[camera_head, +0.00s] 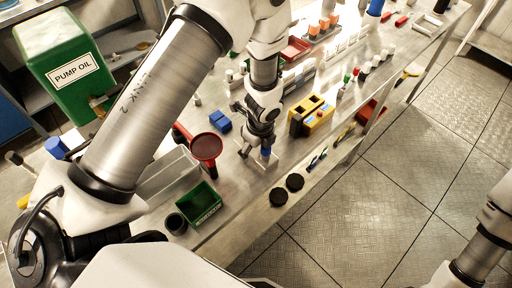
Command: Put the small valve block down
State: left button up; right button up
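My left gripper (257,146) points down over the workbench, near its front edge. Its fingers close around a small light-grey and blue piece, which looks like the small valve block (267,156). The piece is low, close to the bench top; I cannot tell whether it touches it. The fingers hide part of it. My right arm shows at the lower right over the floor, but its gripper is out of view.
A red funnel (206,147) and blue blocks (220,121) lie left of the gripper. A yellow box (319,117) stands to its right. Two black discs (287,190) lie near the front edge. A green bin (199,204) and the green pump oil can (68,65) stand at left.

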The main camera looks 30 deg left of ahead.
aim_at(258, 150)
pick_arm(q)
jog(key=r+p, duration=0.1)
jog(key=r, duration=0.1)
jog(key=r+p, duration=0.1)
jog(key=r, duration=0.2)
jog(key=r+p, duration=0.2)
jog(key=shift+d+r, duration=0.15)
jog(key=shift+d, duration=0.2)
jog(key=r, duration=0.5)
jog(key=shift+s+d, duration=0.2)
jog(key=shift+d, duration=0.15)
jog(key=shift+f, duration=0.1)
